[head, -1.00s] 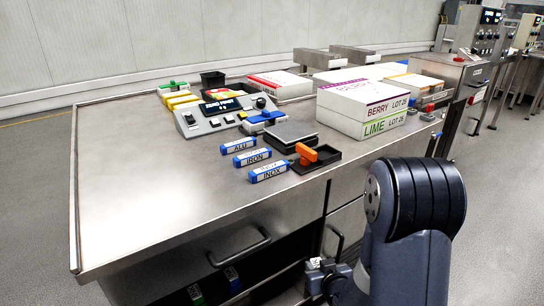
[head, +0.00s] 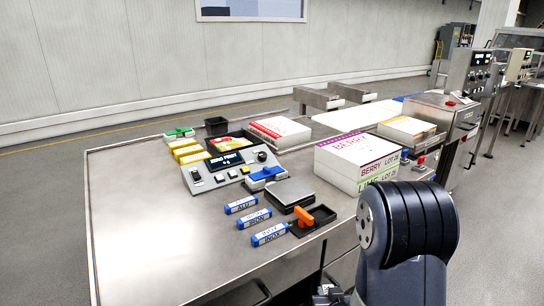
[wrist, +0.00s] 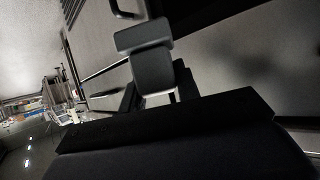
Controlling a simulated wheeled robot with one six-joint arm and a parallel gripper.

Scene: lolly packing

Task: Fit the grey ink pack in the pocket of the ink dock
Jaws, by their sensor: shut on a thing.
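My gripper (wrist: 157,92) shows in the wrist view with its dark fingers shut on a grey block, which looks like the grey ink pack (wrist: 152,68). The pack has a wider, flat end that points away from the wrist. My gripper is low in front of the bench, beside the cabinet front. In the head view only a bit of the gripper end (head: 328,296) shows at the bottom edge, and the pack cannot be made out there. I cannot pick out the ink dock or its pocket in either view.
The steel bench (head: 140,220) carries a control panel (head: 226,172), blue-ended labelled bars (head: 254,219), a black tray with an orange handle (head: 304,217), and BERRY and LIME boxes (head: 357,160). A steel machine (head: 440,112) stands at the right. The bench's left part is clear.

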